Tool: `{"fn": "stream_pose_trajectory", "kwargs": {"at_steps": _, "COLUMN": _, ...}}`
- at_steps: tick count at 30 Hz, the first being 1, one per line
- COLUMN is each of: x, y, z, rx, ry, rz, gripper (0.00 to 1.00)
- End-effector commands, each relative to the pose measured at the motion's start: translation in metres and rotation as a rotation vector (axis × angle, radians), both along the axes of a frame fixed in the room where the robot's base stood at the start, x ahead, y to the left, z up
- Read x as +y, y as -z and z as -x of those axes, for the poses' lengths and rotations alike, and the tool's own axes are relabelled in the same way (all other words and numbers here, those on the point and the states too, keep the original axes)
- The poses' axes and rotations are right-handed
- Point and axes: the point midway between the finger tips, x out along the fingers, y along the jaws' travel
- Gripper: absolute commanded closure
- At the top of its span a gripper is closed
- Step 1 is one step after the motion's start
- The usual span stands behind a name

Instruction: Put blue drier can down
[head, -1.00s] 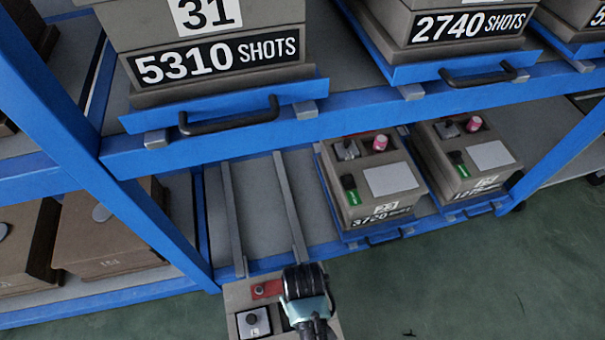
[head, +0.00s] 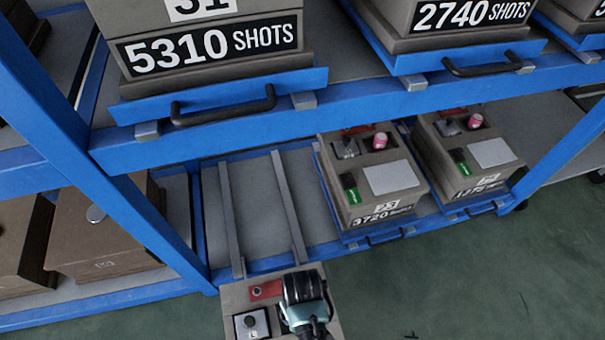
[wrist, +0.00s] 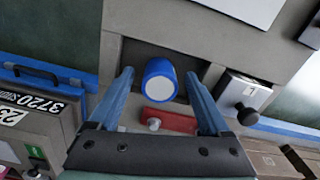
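The blue drier can (wrist: 159,80), with a pale round end facing the camera, is at a dark recess in the top of a grey box (wrist: 115,45) in the wrist view. I cannot tell how deep it sits. My gripper (wrist: 159,74) has its two blue fingers either side of the can, with a visible gap on both sides. It is open. In the head view my wrist covers part of the same grey box (head: 232,298) at the bottom, and the can is hidden there.
Beside the can are a red block (wrist: 175,122) with a silver knob and a grey block (wrist: 247,90) with a dark knob. Behind the box is a blue rack with an empty railed bay (head: 262,205). A 3720 SHOTS box (head: 368,190) stands right of it.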

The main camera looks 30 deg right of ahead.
Motion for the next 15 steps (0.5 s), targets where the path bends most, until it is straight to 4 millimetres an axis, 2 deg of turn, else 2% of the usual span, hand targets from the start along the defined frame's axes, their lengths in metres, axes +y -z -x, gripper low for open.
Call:
{"fn": "stream_pose_trajectory", "kwargs": {"at_steps": 8, "x": 0.000, "y": -0.004, "z": 0.000, "rx": -0.001, "ry": 0.000, "rz": 0.000, "gripper": 0.19}}
{"fn": "stream_pose_trajectory", "kwargs": {"at_steps": 11, "x": 0.000, "y": -0.016, "z": 0.000, "rx": 0.000, "ry": 0.000, "rz": 0.000, "gripper": 0.19}}
{"fn": "stream_pose_trajectory", "kwargs": {"at_steps": 15, "x": 0.000, "y": -0.046, "z": 0.000, "rx": -0.002, "ry": -0.001, "rz": 0.000, "gripper": 0.19}}
